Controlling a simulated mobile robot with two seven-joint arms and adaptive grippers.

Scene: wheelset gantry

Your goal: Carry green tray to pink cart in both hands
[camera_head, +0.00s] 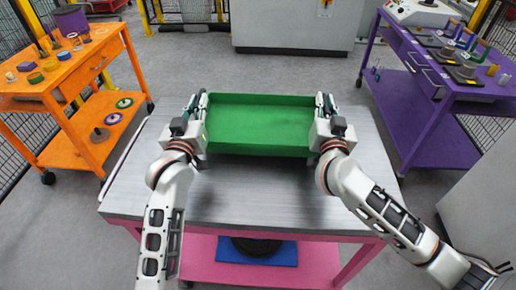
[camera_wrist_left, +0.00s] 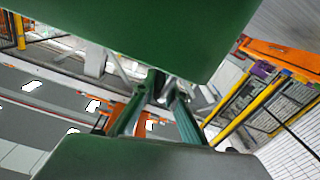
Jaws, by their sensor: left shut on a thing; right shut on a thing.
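The green tray (camera_head: 260,125) is an empty, shallow rectangular tray, level between my two grippers in the head view. It is over the far part of the grey top of the pink cart (camera_head: 255,200); I cannot tell whether it touches the top. My left gripper (camera_head: 200,102) is shut on the tray's left side. My right gripper (camera_head: 324,104) is shut on its right side. In the left wrist view the tray (camera_wrist_left: 140,35) fills the upper part, with the left gripper's fingers (camera_wrist_left: 165,90) below it. The fingertips are partly hidden.
An orange cart (camera_head: 75,75) with several small parts stands at the left. A purple cart (camera_head: 425,80) with parts and a device stands at the right. A grey cabinet (camera_head: 290,25) is at the back. The cart's near top is clear; a blue mat (camera_head: 228,250) lies on its lower shelf.

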